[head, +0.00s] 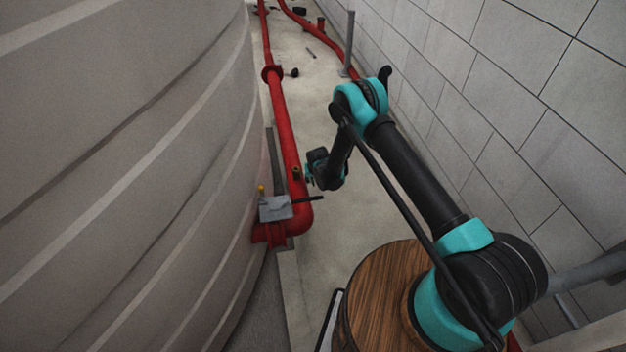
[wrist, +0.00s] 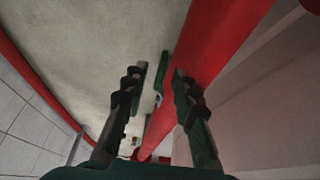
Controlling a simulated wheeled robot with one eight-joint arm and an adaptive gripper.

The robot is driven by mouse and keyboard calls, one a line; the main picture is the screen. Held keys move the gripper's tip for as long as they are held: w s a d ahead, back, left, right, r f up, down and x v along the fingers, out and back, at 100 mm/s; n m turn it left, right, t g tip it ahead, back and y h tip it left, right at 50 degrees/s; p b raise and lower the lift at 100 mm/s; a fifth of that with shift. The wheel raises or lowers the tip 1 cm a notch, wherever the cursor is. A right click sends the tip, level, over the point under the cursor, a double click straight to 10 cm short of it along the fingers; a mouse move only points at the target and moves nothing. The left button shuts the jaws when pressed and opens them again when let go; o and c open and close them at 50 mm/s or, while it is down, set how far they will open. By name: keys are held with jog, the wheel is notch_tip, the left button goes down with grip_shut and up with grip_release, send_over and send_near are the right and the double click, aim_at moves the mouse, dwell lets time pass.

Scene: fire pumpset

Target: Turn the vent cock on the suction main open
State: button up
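The red suction main (head: 284,120) runs along the tank in the head view and crosses the wrist view diagonally (wrist: 215,50). A small dark and brass-coloured fitting (head: 297,173), which looks like the vent cock, stands on the pipe near its lower bend. My gripper (head: 309,173) is right beside this fitting, on its right. In the wrist view my gripper (wrist: 160,88) has its two fingers apart. A narrow dark green piece (wrist: 163,70) and a small grey bit show between them; I cannot tell whether these belong to the cock. No contact is clear.
A grey box (head: 275,208) with a yellow knob and a black lever sits at the pipe's lower end. The large ribbed tank (head: 120,160) fills the left. A block wall (head: 510,110) closes the right.

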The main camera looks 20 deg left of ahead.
grip_shut()
dwell(0.3)
jog(key=shift+s+r, duration=0.1)
